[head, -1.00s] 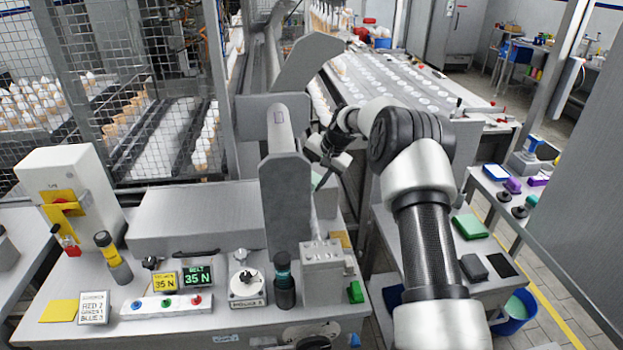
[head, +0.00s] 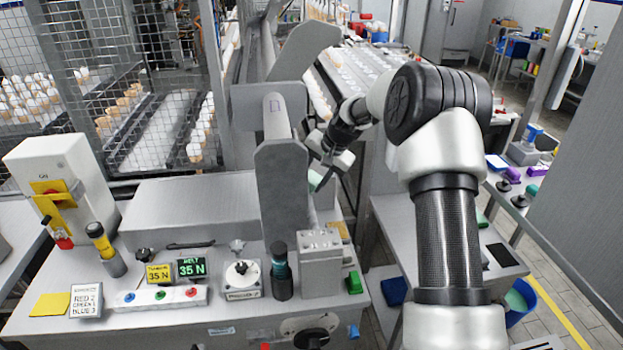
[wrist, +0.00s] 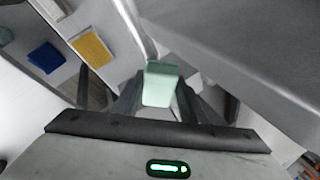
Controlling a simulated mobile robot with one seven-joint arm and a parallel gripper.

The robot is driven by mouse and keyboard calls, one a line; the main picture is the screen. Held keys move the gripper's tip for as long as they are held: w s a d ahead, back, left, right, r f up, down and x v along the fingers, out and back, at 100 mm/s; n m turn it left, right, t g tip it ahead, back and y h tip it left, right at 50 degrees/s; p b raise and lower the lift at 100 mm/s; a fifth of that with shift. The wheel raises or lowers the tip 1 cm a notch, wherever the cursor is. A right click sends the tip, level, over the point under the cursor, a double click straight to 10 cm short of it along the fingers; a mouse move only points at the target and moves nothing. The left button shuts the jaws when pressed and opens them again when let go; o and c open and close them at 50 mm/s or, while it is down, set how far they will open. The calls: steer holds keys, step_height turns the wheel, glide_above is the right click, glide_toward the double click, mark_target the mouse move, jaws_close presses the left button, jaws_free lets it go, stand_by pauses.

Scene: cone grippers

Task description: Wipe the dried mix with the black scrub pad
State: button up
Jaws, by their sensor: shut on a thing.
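My gripper (head: 322,166) is shut on a pale green block, which shows between the fingers in the wrist view (wrist: 161,84). In the head view, the gripper is beside the upright grey metal plate of the machine, and a little of the green block (head: 314,180) shows under it. Whether the block touches the machine is unclear. A flat black pad (head: 502,255) lies on the right side table, away from the gripper; I cannot tell if it is the scrub pad. I cannot make out any dried mix.
The grey machine wall (wrist: 235,50) is close to the gripper on the right of the wrist view. A yellow pad (wrist: 91,50) and blue cloth (wrist: 45,57) lie to the left. The bench (head: 230,315) holds several controls. A blue bucket (head: 520,303) stands at the right.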

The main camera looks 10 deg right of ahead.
steer(key=d+r+p, duration=0.3)
steer(key=r, duration=0.2)
stand_by(0.6)
steer(key=shift+r, duration=0.2)
steer(key=shift+d+r+p, duration=0.4)
steer(key=shift+r+p, duration=0.1)
steer(key=shift+r, duration=0.1)
steer(key=shift+d+r+p, duration=0.4)
steer(key=shift+r+p, duration=0.1)
steer(key=shift+r, duration=0.1)
